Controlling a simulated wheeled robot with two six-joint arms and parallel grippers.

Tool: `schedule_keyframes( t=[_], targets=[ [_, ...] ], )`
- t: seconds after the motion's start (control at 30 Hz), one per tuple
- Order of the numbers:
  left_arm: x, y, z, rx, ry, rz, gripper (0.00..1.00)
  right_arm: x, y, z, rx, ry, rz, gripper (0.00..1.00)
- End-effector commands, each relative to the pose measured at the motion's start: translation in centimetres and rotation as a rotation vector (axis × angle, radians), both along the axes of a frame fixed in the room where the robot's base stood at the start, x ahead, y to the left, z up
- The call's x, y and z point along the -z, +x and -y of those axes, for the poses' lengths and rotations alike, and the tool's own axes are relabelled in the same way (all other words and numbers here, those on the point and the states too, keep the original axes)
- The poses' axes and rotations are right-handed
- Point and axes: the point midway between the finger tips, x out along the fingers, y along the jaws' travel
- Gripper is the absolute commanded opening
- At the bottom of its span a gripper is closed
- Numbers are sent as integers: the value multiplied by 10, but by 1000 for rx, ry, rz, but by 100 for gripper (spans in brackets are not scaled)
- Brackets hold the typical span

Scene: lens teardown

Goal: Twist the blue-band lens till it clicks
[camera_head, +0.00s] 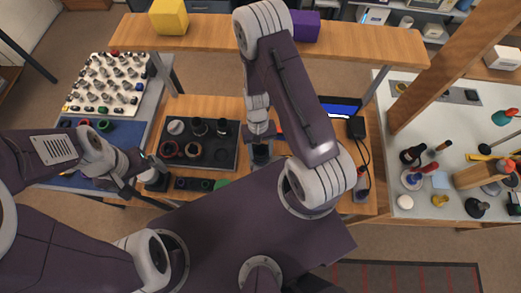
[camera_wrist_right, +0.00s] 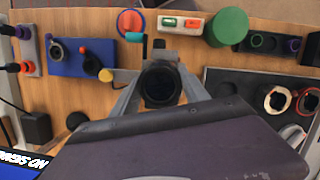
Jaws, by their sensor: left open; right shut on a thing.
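A dark, round lens (camera_wrist_right: 160,86) stands between the fingers of my right gripper (camera_wrist_right: 158,96) in the right wrist view, seen nearly end-on. My right gripper is shut on it. In the head view the dark lens (camera_head: 261,153) shows just below my right gripper (camera_head: 262,138), over the wooden bench. I cannot make out a blue band on it, and its underside is hidden. My left gripper (camera_head: 150,170) is open at the bench's left side, close to a white-topped dark item (camera_head: 148,177). It is apart from the held lens.
A dark tray (camera_head: 232,163) with rings and lens parts lies left of the held lens. A blue block (camera_wrist_right: 75,68), an orange-red round part (camera_wrist_right: 130,22) and a green cylinder (camera_wrist_right: 227,27) stand nearby. A raised wooden shelf (camera_head: 330,42) spans behind.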

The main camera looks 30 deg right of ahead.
Motion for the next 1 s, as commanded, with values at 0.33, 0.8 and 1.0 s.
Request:
schedule_keyframes(
  t=[0.33,0.8,1.0],
  targets=[
    [10,0,0,0,0,0,95,2,0,0,165,0,1,0],
    [13,0,0,0,0,0,95,0,0,0,238,0,1,0],
    [19,0,0,0,0,0,95,1,0,0,327,-1,0,0]
  ],
)
